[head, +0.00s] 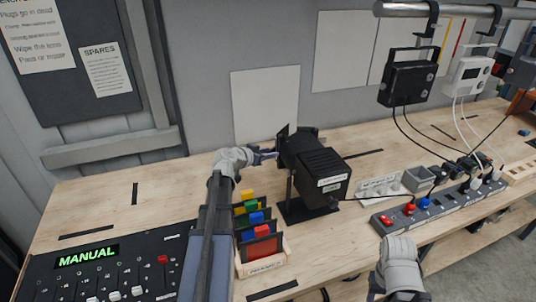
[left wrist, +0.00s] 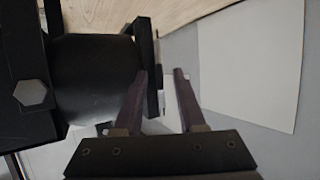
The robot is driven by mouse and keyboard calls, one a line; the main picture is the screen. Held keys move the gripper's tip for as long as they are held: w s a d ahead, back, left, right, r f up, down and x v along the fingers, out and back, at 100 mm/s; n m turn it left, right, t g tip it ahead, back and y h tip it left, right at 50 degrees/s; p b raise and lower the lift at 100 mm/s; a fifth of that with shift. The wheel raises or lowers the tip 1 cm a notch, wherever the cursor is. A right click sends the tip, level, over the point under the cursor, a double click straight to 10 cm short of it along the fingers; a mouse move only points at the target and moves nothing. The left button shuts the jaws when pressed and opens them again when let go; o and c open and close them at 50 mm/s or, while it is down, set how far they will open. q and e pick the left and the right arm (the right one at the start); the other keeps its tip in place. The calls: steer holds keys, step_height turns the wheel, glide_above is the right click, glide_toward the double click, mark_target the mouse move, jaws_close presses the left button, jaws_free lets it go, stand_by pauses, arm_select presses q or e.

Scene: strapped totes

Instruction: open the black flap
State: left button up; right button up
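A black lamp (head: 318,175) stands on the bench, its front end turned away to the upper left. A thin black flap (head: 283,133) stands up at that front end. My left gripper (head: 268,155) is beside the front end, close to the flap. In the left wrist view the left gripper (left wrist: 163,72) is open, with the flap (left wrist: 151,65) edge-on between its fingers, nearer the left finger. I cannot tell whether that finger touches it. A grey part of my right arm shows at the bottom right of the head view; its fingers do not show.
A slider panel (head: 105,268) lies at the lower left. A power strip (head: 440,205) with plugs is at the right. Two small lamps (head: 408,80) (head: 465,78) hang from a rail. The back left bench is mostly clear.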

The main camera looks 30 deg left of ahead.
arm_select(q)
jaws_close()
stand_by(1.2)
